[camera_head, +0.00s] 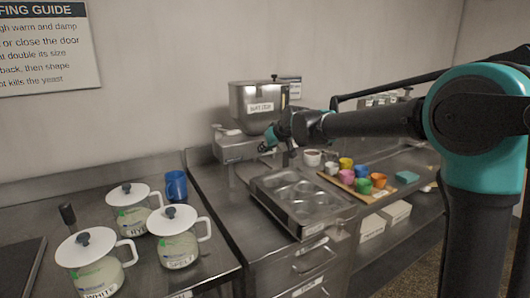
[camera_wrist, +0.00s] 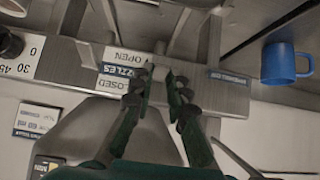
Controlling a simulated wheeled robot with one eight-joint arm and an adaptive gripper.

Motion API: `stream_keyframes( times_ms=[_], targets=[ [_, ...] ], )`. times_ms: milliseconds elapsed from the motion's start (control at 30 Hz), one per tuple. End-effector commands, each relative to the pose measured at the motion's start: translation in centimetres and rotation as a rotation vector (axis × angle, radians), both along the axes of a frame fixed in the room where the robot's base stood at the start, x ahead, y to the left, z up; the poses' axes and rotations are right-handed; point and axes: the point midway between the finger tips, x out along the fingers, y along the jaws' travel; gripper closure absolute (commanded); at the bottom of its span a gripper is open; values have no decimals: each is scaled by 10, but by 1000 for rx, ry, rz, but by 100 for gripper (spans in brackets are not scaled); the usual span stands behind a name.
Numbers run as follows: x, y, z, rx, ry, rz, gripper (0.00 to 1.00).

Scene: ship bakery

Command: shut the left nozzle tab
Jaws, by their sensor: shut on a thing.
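The nozzle machine (camera_head: 262,105) is a steel hopper on a box body at the back of the counter. In the head view my gripper (camera_head: 272,138) is at the front of this body, small and partly dark. In the wrist view my gripper (camera_wrist: 160,78) has its two dark fingers close around a small pale tab (camera_wrist: 159,72) at the machine's edge. The nozzle label plate (camera_wrist: 118,68), reading CLOSED, NOZZLES and OPEN, is beside the fingertips. The fingers cover part of the tab, and I cannot tell its exact position.
A muffin tin (camera_head: 300,198) lies on the counter below the machine. Colourful cups stand on a wooden board (camera_head: 345,182) to its right. A blue mug (camera_head: 176,186) and several white-lidded jars (camera_head: 178,240) stand left. A dial plate (camera_wrist: 25,58) is near the label plate.

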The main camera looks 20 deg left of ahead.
Motion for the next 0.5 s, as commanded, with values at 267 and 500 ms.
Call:
stream_keyframes(
  times_ms=[267,500],
  targets=[
    [4,6,10,-186,157,1,100],
    [8,9,16,-310,265,1,100]
  ],
)
